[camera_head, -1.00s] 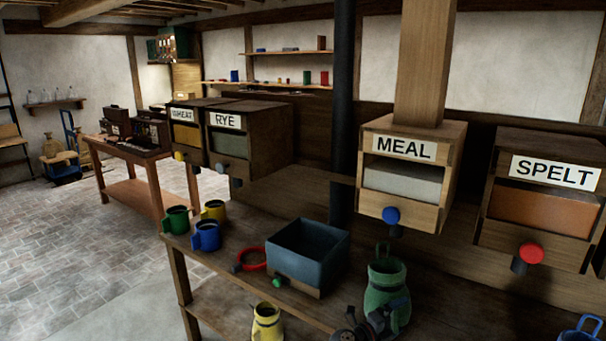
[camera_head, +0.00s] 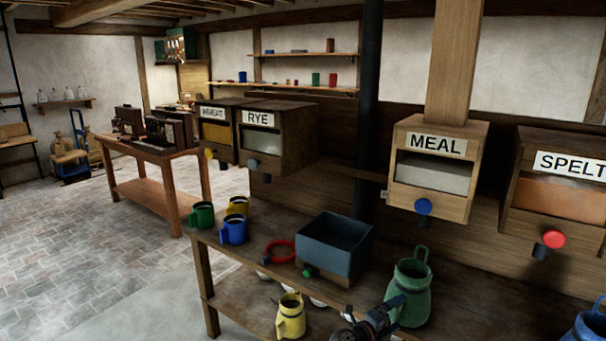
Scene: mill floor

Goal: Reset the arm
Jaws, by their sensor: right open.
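My right gripper (camera_head: 372,328) shows at the bottom edge, dark, in front of the green jug (camera_head: 412,290) and right of the yellow jug (camera_head: 291,318). It is open, and I see nothing between its fingers. Whether it touches the green jug I cannot tell. Most of the right arm is out of view. My left gripper is not in view.
A wooden bench holds a blue-grey bin (camera_head: 333,250), a red ring (camera_head: 280,251) and green, blue and yellow mugs (camera_head: 233,230). The MEAL box (camera_head: 436,170) and SPELT box (camera_head: 562,190) hang above. A blue jug (camera_head: 587,332) is at the lower right.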

